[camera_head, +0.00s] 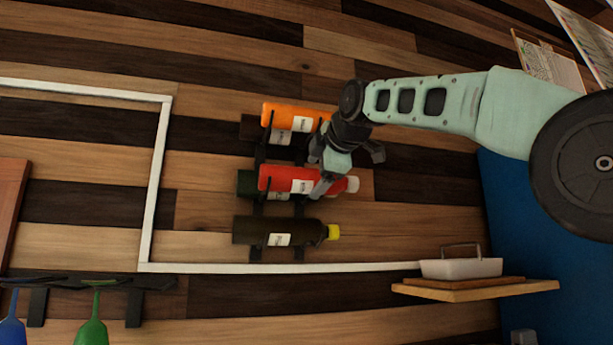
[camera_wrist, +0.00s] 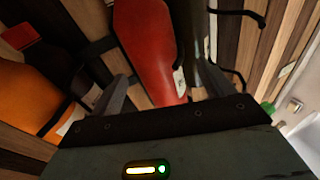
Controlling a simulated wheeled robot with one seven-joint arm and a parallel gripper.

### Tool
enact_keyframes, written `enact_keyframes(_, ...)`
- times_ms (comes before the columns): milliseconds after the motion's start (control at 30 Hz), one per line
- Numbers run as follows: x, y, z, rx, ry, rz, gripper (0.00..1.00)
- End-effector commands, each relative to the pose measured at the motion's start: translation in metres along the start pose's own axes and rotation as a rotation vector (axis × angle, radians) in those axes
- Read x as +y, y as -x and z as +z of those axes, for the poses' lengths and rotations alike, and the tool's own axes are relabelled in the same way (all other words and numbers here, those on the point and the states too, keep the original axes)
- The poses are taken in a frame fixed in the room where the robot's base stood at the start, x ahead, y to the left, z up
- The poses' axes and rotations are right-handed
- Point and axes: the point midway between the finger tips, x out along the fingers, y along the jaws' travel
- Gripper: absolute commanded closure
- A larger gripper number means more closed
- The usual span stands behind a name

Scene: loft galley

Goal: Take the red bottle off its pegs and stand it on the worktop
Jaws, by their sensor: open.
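The red bottle (camera_head: 278,183) lies on its side on dark pegs on the plank wall, with a white label and a pale cap at its right end. My gripper (camera_head: 319,172) is at its neck end, with one finger in front of the bottle in the head view. In the wrist view the red bottle (camera_wrist: 148,45) runs between the two open fingers of my gripper (camera_wrist: 165,85). I cannot tell whether a finger touches it. I cannot make out the worktop in either view.
An orange bottle (camera_head: 297,114) lies above the red one, and a dark bottle with a yellow cap (camera_head: 334,232) lies below. Other dark bottles sit close behind. A wooden shelf (camera_head: 475,291) with a white tray (camera_head: 460,268) is at lower right.

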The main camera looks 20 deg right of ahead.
Motion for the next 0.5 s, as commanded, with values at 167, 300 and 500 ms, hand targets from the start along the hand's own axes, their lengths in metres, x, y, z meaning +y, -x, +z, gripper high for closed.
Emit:
enact_keyframes(167, 0.005, -0.025, -0.001, -0.001, 0.0, -0.005, 0.19)
enact_keyframes(300, 0.004, -0.036, 0.0, -0.001, 0.0, -0.002, 0.19)
enact_keyframes(500, 0.002, -0.038, 0.0, -0.001, 0.0, 0.0, 0.19)
